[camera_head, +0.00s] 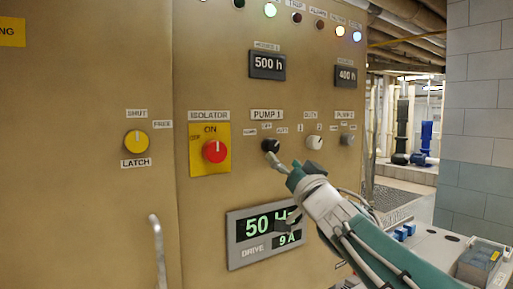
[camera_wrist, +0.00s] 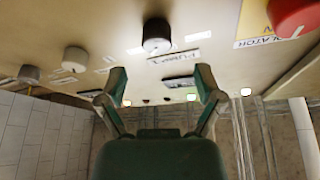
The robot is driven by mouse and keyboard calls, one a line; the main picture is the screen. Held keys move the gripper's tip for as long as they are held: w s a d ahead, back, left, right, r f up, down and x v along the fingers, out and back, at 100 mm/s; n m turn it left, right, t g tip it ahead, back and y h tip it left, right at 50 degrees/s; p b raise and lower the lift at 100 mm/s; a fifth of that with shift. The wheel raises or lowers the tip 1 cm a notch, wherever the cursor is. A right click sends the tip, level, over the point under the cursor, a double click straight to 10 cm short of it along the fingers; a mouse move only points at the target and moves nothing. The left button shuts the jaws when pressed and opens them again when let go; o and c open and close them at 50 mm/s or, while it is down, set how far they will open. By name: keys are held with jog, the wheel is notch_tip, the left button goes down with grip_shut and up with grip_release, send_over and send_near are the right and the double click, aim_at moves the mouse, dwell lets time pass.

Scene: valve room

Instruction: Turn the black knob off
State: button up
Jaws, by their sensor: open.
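The black knob (camera_head: 271,146) sits on the tan panel under the PUMP 1 label, with small position labels around it. My gripper (camera_head: 281,164) is just below and to the right of it in the head view. In the wrist view the panel appears upside down. There the black knob (camera_wrist: 156,38) lies beyond the two spread fingertips of my gripper (camera_wrist: 161,88), roughly centred between them. The gripper is open and empty, and the knob looks apart from the fingers. The knob's pointer direction is too small to tell.
A white knob (camera_head: 314,142) and a grey knob (camera_head: 347,139) are to the right. The red isolator knob (camera_head: 214,151) on its yellow plate is left, and a yellow latch knob (camera_head: 137,142) is farther left. A drive display (camera_head: 249,252) is below.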

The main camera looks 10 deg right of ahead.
aim_at(274, 148)
jog(key=x, duration=0.6)
jog(key=shift+w+d, duration=0.25)
jog(key=shift+w, duration=0.05)
jog(key=shift+a, duration=0.1)
jog(key=shift+r, duration=0.1)
jog(key=c, duration=1.2)
